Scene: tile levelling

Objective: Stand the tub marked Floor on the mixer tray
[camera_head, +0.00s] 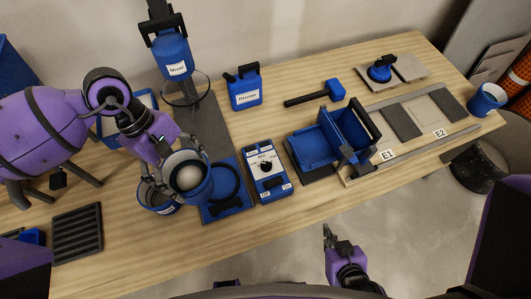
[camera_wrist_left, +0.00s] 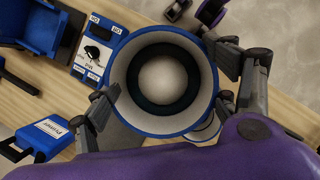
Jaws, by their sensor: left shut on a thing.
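My left gripper (camera_head: 172,178) is shut on a blue tub (camera_head: 191,183) with a pale, round inside. The wrist view looks down into this tub (camera_wrist_left: 118,68), with fingers on both sides of it. Its label is not visible, so I cannot read whether it says Floor. The tub is at the left edge of the blue mixer tray (camera_head: 245,203), which bears a dark ring; I cannot tell its height above it. A second blue tub (camera_head: 158,208) with a white label, too small to read, is just left. My right gripper (camera_head: 335,240) is off the table's front edge, its fingers unclear.
The blue Mixer (camera_head: 176,53) stands behind the tray. A control box (camera_head: 267,172) is right of the tray. A Primer can (camera_head: 243,90), mallet (camera_head: 315,93), blue bin (camera_head: 313,148) and tiles (camera_head: 401,122) lie further right. A black ribbed rack (camera_head: 78,233) is at front left.

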